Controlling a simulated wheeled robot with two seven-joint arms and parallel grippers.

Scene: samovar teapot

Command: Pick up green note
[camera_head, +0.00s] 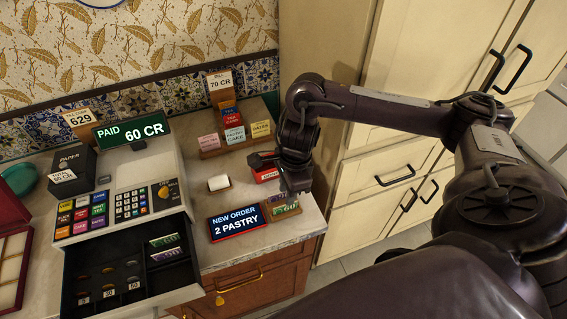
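A small wooden holder (284,212) stands at the counter's front right, beside the "NEW ORDER 2 PASTRY" display. A green note (285,207) marked "60" shows in it with a purple one. Another green note (164,240) stands in the open cash drawer, behind a purple note (167,254). My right gripper (294,186) points down just above and behind the wooden holder. Its fingertips are dark and small, so its opening is unclear. My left gripper is out of view.
The cash register (148,172) has its drawer (128,275) open with coins. The order display (238,222) stands close left of the holder. A red item (266,176) lies beside my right gripper. A tag rack (211,152) stands behind. A white block (218,183) lies mid-counter.

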